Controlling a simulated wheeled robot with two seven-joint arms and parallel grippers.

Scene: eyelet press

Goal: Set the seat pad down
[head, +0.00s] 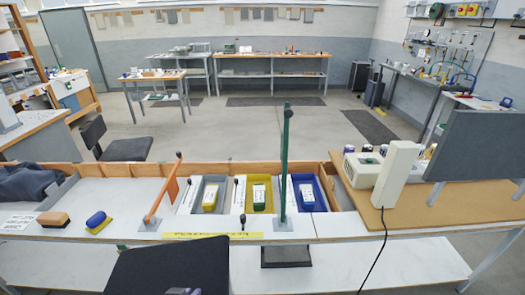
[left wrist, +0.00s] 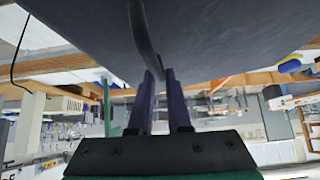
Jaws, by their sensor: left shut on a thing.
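The seat pad (head: 165,262) is a dark, flat, thick-looking piece at the bottom of the head view, left of centre, cut off by the frame edge. In the left wrist view its dark grey face (left wrist: 230,30) fills the top. My left gripper (left wrist: 159,75) is shut on a dark curved strip that runs along the pad. In the head view only a small grey part of what looks like my left gripper (head: 183,291) shows at the bottom edge. The pad covers part of the white bench's front edge and lower shelf. My right gripper is not in view.
A brown board (head: 430,210) with a white device stands right. The lower white shelf (head: 400,267) is bare at right.

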